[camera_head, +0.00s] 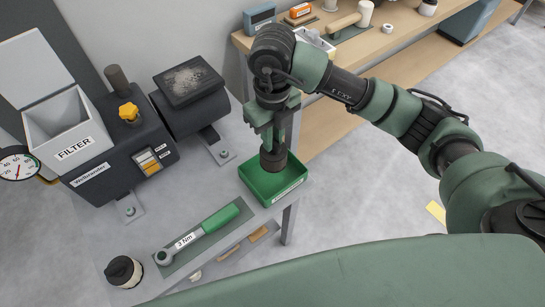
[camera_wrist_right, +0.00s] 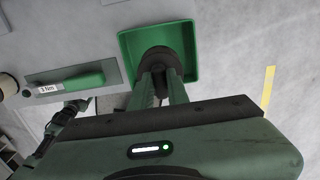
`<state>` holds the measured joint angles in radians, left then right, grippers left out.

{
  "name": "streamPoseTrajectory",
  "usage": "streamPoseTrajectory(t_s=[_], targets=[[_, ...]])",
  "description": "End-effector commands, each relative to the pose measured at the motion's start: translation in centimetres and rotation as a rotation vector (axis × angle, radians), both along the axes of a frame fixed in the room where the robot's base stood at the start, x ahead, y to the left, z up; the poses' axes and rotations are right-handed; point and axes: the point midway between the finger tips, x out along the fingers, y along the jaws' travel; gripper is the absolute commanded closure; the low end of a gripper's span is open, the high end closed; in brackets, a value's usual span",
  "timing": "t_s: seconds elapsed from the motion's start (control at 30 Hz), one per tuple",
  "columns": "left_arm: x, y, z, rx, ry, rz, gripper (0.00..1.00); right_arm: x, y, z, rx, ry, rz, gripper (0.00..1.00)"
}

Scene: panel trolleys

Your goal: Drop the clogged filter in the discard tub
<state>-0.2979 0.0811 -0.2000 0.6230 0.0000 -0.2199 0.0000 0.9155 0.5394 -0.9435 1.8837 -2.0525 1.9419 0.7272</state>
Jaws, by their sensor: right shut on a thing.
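My right gripper (camera_head: 270,135) points down over the green tub (camera_head: 253,187) and is shut on a dark round filter (camera_head: 273,160). In the head view the filter overlaps the tub's far part; whether it touches the tub floor I cannot tell. In the right wrist view the filter (camera_wrist_right: 160,60) shows beyond the fingers, inside the outline of the tub (camera_wrist_right: 128,45). The tub's front label is too small to read. An open box marked FILTER (camera_head: 72,140) stands at the left with its lid up. My left gripper is not clearly in view.
A torque wrench with a green handle (camera_head: 220,218) lies on a grey mat left of the tub. A dark-topped cylinder (camera_head: 123,271) stands at the front left. The dark machine (camera_head: 115,165) fills the left. A wooden bench (camera_head: 390,45) with several items stands behind.

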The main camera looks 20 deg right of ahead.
Motion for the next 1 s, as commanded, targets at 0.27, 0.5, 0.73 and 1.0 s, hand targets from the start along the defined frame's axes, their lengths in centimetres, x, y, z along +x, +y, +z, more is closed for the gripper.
streamPoseTrajectory(t_s=[0.27, 0.5, 0.73, 1.0], targets=[[-0.2, -0.1, 0.4, 0.000, 0.003, 0.001, 0.33, 0.0, 0.0, -3.9, 0.001, -0.001, 0.001, 1.00], [-0.3, -0.1, 0.7, -0.001, 0.004, 0.001, 0.33, -0.1, 0.0, -6.5, 0.001, 0.004, 0.000, 1.00], [-0.4, -0.1, 0.8, -0.001, 0.006, 0.001, 0.33, 0.1, 0.0, -8.4, 0.001, -0.003, 0.002, 1.00], [-0.4, -0.1, 0.3, -0.001, 0.006, 0.001, 0.33, 0.0, 0.0, -8.8, 0.002, -0.002, 0.002, 1.00]])
